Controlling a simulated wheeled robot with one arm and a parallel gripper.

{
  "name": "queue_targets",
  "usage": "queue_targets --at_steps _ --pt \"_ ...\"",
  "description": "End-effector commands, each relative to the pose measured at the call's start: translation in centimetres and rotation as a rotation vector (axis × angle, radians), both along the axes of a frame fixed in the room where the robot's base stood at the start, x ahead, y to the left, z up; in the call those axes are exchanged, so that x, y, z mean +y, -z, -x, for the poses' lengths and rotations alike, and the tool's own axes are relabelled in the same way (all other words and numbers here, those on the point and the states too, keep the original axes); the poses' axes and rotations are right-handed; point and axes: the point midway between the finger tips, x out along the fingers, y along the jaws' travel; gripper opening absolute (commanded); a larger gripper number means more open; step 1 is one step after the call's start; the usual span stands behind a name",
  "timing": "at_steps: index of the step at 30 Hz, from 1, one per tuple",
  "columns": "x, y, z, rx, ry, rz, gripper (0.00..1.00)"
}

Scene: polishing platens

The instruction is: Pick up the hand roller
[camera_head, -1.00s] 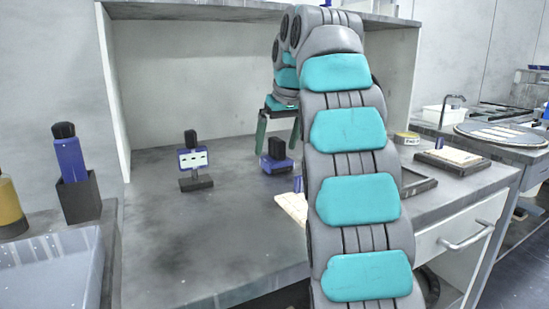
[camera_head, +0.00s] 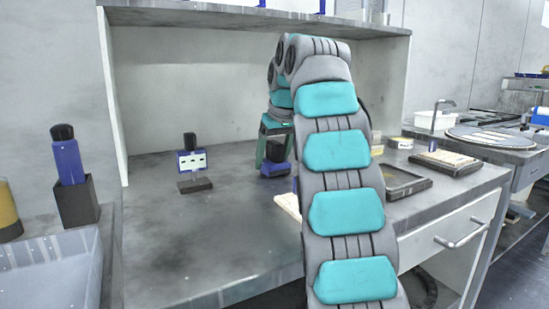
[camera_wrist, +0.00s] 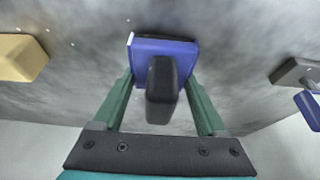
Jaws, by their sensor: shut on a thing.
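The hand roller (camera_head: 274,169) appears as a blue body with a black handle, on the bench under the shelf in the head view. In the wrist view the same hand roller (camera_wrist: 162,85) lies between the green fingers, its black handle pointing toward the camera. My gripper (camera_head: 276,162) points down around it, one finger at each side of the blue body. My gripper (camera_wrist: 161,78) is shut on it. Whether it still touches the bench cannot be told. No roller cylinder is visible.
A blue device with a white face (camera_head: 192,162) stands on a black base to the left. A blue tool (camera_head: 68,160) sits in a black holder at far left. A pale block (camera_head: 288,204) lies near my arm. Black-framed trays (camera_head: 405,184) lie at right.

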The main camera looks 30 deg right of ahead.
Motion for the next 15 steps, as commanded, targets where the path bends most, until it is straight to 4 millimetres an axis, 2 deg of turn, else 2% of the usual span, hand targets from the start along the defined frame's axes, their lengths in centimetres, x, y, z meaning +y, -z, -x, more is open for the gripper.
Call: queue_targets --at_steps 2,12,15 --pt "0.00 0.01 0.00 0.000 0.000 0.000 0.37" --pt "0.00 0.01 0.00 0.000 0.000 0.000 0.00" --pt "0.00 -0.01 0.00 0.000 0.000 0.000 0.00"
